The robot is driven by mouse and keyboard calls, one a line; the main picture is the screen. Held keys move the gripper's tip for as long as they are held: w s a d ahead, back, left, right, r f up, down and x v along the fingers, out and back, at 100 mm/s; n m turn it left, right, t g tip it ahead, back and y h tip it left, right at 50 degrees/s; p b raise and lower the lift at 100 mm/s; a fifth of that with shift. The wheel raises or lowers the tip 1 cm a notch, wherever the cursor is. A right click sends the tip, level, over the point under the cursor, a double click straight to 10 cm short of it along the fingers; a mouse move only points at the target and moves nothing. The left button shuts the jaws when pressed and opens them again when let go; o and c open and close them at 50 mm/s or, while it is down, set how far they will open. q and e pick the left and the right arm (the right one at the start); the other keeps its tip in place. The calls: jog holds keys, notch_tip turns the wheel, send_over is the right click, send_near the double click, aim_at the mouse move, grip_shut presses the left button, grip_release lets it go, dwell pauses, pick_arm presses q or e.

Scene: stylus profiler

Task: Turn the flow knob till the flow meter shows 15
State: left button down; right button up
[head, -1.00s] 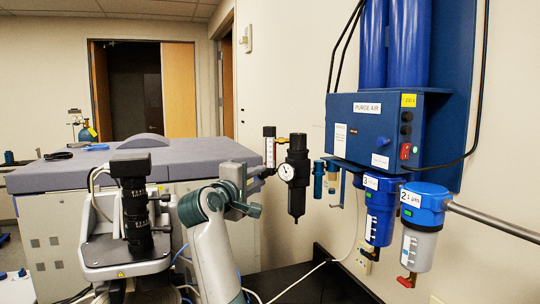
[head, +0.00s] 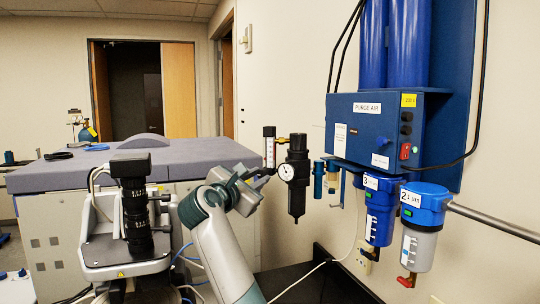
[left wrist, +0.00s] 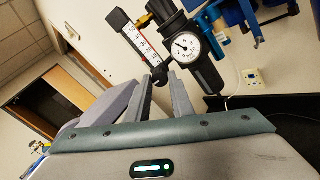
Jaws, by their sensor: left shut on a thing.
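The flow meter (head: 269,148) is an upright clear tube with a white and red scale, left of the round pressure gauge (head: 286,172). In the left wrist view, the flow meter (left wrist: 139,40) looks tilted; its numbers are tiny and I cannot read the float's level. The dark flow knob (left wrist: 160,77) is at the tube's lower end, largely hidden between my fingers. My left gripper (left wrist: 163,88) is shut on it, one finger on each side. In the head view my left gripper (head: 262,179) reaches the meter's foot. My right gripper is not in view.
The black regulator (head: 297,190) hangs just right of the meter. The blue purge air box (head: 374,130) and filter bowls (head: 421,235) are further right on the wall. A dark microscope-like column (head: 135,210) stands left of my arm, with a grey-topped bench (head: 180,158) behind.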

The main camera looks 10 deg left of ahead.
pick_arm(q)
jog(key=shift+f, duration=0.15)
dwell(0.7)
jog(key=c, duration=1.6)
grip_release()
jog(key=shift+o, duration=0.2)
jog(key=shift+s, duration=0.15)
